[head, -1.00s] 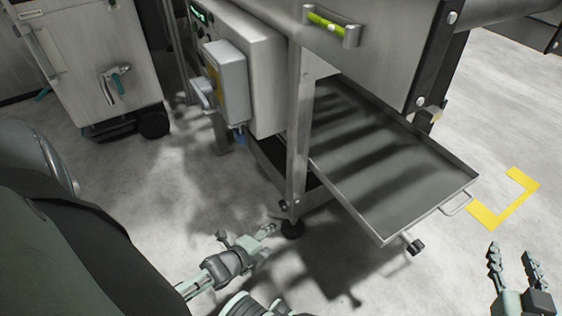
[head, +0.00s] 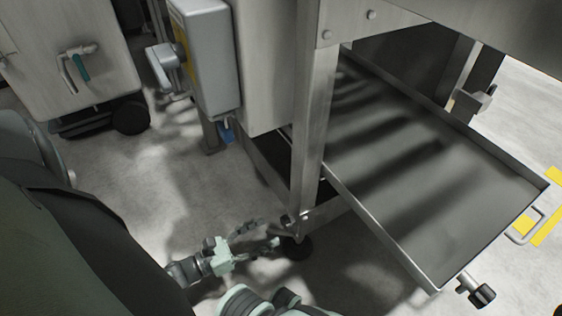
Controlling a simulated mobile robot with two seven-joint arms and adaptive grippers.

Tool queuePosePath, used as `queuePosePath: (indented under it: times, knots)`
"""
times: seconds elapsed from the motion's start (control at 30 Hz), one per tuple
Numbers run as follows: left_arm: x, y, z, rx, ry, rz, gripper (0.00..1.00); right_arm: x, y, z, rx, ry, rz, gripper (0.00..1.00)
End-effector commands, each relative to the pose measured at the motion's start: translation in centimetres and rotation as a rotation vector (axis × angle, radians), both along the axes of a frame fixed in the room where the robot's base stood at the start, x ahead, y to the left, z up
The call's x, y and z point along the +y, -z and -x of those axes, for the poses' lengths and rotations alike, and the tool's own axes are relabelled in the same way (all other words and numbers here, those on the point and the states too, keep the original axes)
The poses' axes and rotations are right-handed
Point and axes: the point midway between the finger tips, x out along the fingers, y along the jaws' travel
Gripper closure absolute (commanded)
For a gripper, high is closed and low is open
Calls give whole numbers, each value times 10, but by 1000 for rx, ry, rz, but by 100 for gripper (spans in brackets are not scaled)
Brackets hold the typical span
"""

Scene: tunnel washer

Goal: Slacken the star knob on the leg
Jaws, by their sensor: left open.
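The machine's metal leg (head: 311,130) runs down to a round black foot (head: 297,249) on the floor. The star knob sits low on the leg, just above the foot; it is small, dark and mostly hidden by my fingers, so I cannot make out its shape. My left gripper (head: 276,233) reaches in from the lower left, low over the floor. It is open, with its fingertips at the bottom of the leg beside the knob. I cannot tell whether they touch it. My right gripper is not in view.
A control box (head: 205,60) hangs above left. A wheeled cabinet (head: 70,60) stands at the far left. Floor between is clear.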

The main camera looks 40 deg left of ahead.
Motion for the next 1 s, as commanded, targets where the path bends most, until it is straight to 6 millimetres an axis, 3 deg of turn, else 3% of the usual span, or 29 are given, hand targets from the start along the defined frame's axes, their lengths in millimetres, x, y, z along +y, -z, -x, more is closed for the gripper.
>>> queuePosePath:
  times: [0.3, 0.7, 1.0]
  knots:
    - [-18, 0, -45, -1, 0, 1, 39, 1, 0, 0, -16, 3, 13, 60]
    - [-22, 0, -53, 1, -1, 2, 39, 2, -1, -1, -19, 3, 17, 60]
    - [-22, 0, -53, 1, -1, 3, 76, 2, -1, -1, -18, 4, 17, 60]
